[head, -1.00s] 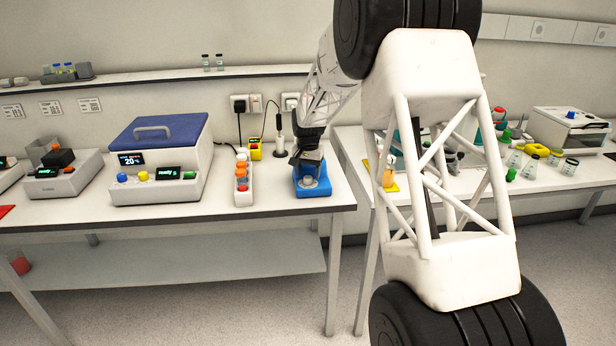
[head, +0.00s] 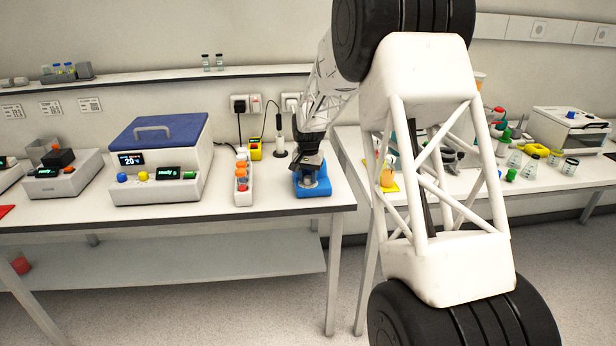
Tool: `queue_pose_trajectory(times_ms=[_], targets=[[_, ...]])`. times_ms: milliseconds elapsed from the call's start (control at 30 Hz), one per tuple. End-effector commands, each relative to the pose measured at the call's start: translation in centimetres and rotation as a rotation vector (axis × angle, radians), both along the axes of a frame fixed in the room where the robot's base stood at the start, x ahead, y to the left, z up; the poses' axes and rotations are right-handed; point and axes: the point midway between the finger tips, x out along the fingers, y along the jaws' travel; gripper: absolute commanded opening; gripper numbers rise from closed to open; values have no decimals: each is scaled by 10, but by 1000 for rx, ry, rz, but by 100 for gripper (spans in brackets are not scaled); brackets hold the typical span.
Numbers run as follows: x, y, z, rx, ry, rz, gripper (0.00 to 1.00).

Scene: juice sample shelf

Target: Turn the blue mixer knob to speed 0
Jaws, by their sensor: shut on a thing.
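The blue mixer (head: 314,191) stands near the right end of the left bench, a small blue box with a greyish round part on top. My gripper (head: 309,174) points down at the top of the mixer from behind. Its dark fingers are shut on the mixer's knob, which they largely hide. The knob's pointer and any speed marks are too small to read.
A blue-lidded bath (head: 160,150) is further left. A yellow box (head: 255,149) and a pen-like probe (head: 279,140) stand behind. The bench's front edge is close.

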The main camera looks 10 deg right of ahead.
Motion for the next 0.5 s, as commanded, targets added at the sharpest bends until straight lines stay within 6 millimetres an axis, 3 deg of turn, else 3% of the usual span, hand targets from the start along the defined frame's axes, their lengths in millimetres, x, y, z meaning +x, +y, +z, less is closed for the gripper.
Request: queue_pose_trajectory(times_ms=[500], targets=[[0,0,1,0,-1,196,10]])
